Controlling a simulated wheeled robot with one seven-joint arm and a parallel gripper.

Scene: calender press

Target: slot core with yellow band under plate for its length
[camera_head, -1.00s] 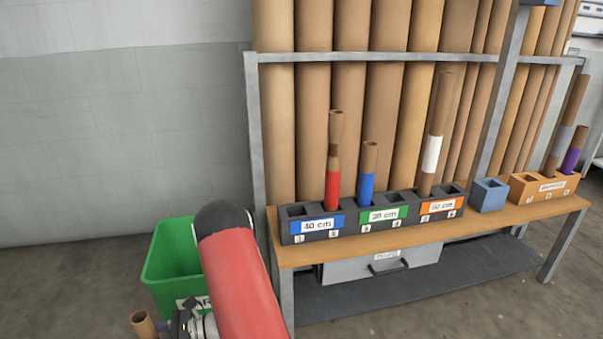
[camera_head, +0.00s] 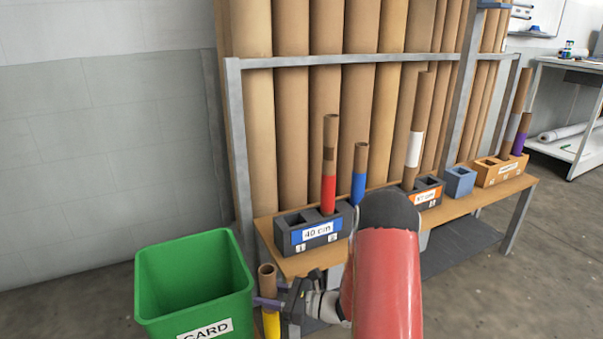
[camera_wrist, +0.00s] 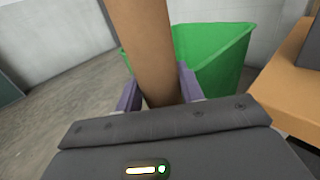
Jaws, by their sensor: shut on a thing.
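My gripper (camera_head: 268,302) has purple-grey fingers shut on a brown cardboard core with a yellow band (camera_head: 266,278). The core is upright in front of the bench's left end, beside the green bin. In the wrist view the core (camera_wrist: 144,45) stands between the fingers (camera_wrist: 158,95), leaning slightly; its yellow band is out of that view. The dark block with the blue 40 cm plate (camera_head: 318,234) is at the bench's left end; a red-banded core (camera_head: 328,185) stands in its right slot and its left slot looks empty. My arm hides the green plate. The orange plate (camera_head: 425,196) is partly visible.
A blue-banded core (camera_head: 359,185) and a white-banded core (camera_head: 415,145) stand further right. The green bin (camera_head: 245,300) is left of the held core. Tall tubes line the rack behind.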

